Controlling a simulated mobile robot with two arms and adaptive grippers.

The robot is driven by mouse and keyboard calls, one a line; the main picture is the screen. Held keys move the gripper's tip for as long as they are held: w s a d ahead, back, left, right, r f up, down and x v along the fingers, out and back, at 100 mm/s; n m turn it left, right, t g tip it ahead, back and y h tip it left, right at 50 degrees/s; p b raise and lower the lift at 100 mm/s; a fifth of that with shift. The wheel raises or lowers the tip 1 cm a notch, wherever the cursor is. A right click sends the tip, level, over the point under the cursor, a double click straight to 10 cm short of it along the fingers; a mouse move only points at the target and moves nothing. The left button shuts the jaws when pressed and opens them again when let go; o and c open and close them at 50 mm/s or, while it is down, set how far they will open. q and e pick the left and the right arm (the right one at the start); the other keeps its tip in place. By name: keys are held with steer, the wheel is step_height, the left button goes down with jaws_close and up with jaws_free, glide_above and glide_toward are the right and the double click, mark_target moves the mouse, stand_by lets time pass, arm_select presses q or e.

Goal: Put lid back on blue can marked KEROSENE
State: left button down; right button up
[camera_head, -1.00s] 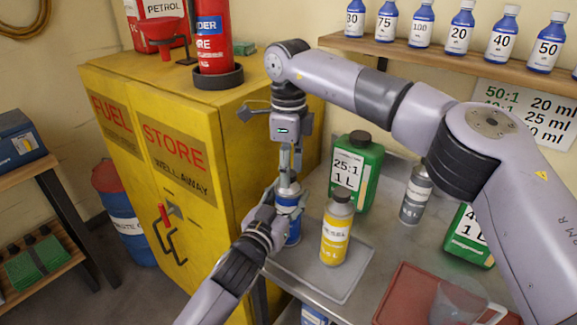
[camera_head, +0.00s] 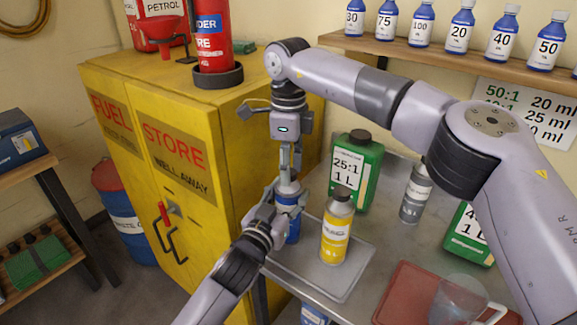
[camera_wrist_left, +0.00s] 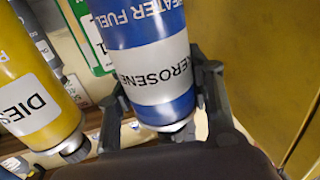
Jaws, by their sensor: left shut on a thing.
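The blue can marked KEROSENE (camera_wrist_left: 158,60) fills the middle of the left wrist view, with a white band carrying its name. In the head view the blue can (camera_head: 289,200) stands at the left end of the bench, beside the yellow cabinet. My left gripper (camera_wrist_left: 165,97) is shut around the can, one finger on each side. My right gripper (camera_head: 288,178) points straight down over the can's top, its fingers close together there. The lid cannot be made out; the can's top is hidden behind the fingers, and I cannot tell whether they grip anything.
A yellow diesel can (camera_head: 336,235) stands just right of the blue can on a grey tray (camera_head: 318,278). A green 25:1 bottle (camera_head: 357,175), a grey can (camera_head: 415,195) and a red tray (camera_head: 405,300) with a clear jug (camera_head: 458,300) lie farther right. The yellow cabinet (camera_head: 235,150) is close on the left.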

steer(key=shift+o, duration=1.4)
steer(key=shift+r, duration=0.1)
step_height(320, 180, up, 12)
arm_select(q)
steer(key=c, duration=0.7)
jaws_free()
steer(key=v, duration=1.2)
